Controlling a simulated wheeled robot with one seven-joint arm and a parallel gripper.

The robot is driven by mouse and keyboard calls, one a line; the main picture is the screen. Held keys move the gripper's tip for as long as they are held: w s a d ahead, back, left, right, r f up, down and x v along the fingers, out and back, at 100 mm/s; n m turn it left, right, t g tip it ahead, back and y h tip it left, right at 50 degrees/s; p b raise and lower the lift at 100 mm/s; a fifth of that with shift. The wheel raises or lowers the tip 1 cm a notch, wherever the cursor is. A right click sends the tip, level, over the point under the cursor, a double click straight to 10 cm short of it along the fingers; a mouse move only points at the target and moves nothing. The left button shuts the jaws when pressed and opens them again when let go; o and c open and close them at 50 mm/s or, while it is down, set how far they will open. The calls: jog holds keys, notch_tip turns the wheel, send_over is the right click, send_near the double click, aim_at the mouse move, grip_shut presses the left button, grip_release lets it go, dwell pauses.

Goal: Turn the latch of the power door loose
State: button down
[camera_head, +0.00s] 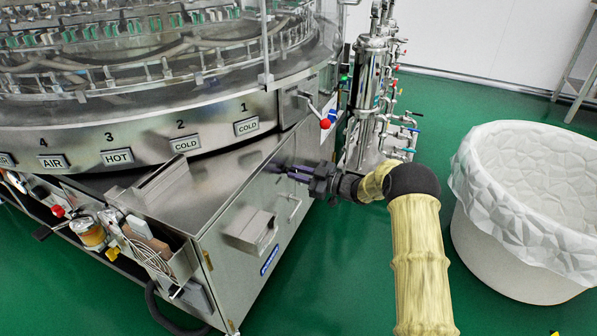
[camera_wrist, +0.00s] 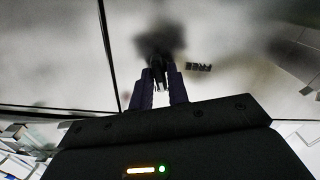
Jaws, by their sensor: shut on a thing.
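The power door appears to be the flat stainless-steel side panel (camera_head: 262,190) under the rotary washer. It fills much of the wrist view as a pale metal surface (camera_wrist: 225,95). My gripper (camera_head: 284,172) reaches in from the right, its purple fingers against the upper part of that panel. In the wrist view the gripper (camera_wrist: 160,84) is shut on a small dark latch (camera_wrist: 158,70) that stands out from the panel. A dark shadow lies just beyond it. The latch is hidden by the fingers in the head view, and its turn angle cannot be told.
A bar handle (camera_head: 295,208) and a protruding metal box (camera_head: 250,232) sit below my gripper. A red-knobbed lever (camera_head: 325,123) is above it. Steel piping (camera_head: 370,85) stands behind, and a white lined tub (camera_head: 525,200) stands right on green floor.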

jog(key=shift+s+f+n+b, duration=0.15)
jog(key=shift+n+b, duration=0.25)
jog(key=shift+n, duration=2.9)
jog(key=shift+w+f+n+b, duration=0.1)
jog(key=shift+n+b, duration=0.25)
jog(key=shift+n, duration=2.95)
jog(key=c, duration=1.5)
grip_release()
